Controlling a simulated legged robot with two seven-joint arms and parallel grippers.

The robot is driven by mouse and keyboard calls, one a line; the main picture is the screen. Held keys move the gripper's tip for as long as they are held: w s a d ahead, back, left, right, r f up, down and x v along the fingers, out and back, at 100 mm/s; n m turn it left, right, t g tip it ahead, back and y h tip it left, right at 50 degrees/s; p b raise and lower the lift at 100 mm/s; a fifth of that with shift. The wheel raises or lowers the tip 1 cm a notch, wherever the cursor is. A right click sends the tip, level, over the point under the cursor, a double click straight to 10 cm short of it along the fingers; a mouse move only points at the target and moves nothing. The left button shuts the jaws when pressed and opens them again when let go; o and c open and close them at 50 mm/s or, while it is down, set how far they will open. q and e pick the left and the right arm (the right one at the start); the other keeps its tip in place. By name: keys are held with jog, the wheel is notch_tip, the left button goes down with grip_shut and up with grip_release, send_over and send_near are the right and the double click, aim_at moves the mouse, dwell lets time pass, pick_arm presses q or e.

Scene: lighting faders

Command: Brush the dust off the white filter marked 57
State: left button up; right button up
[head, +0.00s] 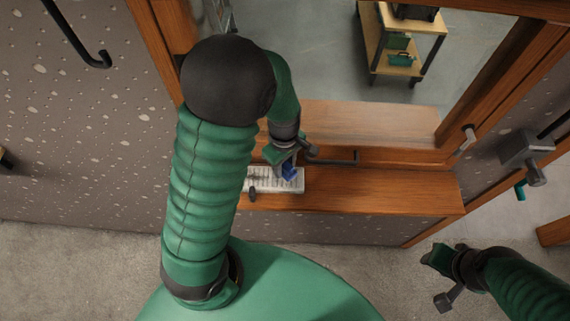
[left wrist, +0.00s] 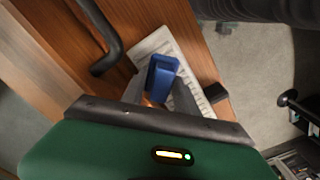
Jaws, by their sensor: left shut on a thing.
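A white ribbed filter (head: 262,181) lies on the wooden ledge in the head view, partly hidden by my left arm. It also shows in the left wrist view (left wrist: 155,41). I cannot read a number on it. My left gripper (head: 287,160) is over the filter, shut on a blue thing (left wrist: 162,75), which also shows in the head view (head: 290,173). The blue thing is at or just above the filter; I cannot tell if it touches. My right gripper (head: 440,259) is at the lower right, away from the ledge; its fingers are too small to judge.
The wooden ledge (head: 400,190) runs below a window opening, with free room to the right of the filter. A dark bent handle (head: 335,159) sticks out close behind my left gripper. Beyond the opening stands a cart (head: 400,50).

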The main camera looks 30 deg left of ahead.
pick_arm(q)
jog(key=shift+w+d+f, duration=0.2)
jog(key=shift+w+d, duration=0.1)
jog(key=shift+d, duration=0.1)
jog(key=shift+d+f, duration=0.1)
jog(key=shift+d, duration=0.05)
jog(key=shift+s+f+b, duration=0.1)
jog(key=shift+b, duration=0.2)
pick_arm(e)
jog(key=shift+w+d+f, duration=0.25)
jog(key=shift+d+f, duration=0.2)
jog(key=shift+d, duration=0.1)
jog(key=shift+s, duration=0.1)
pick_arm(q)
jog(key=shift+a+f, duration=0.35)
jog(key=shift+f, duration=0.05)
jog(key=shift+f+b, duration=0.15)
jog(key=shift+b, duration=0.2)
pick_arm(e)
jog(key=shift+a+f, duration=0.3)
jog(key=shift+a, duration=0.05)
pick_arm(q)
jog(key=shift+d, duration=0.1)
pick_arm(e)
jog(key=shift+d, duration=0.15)
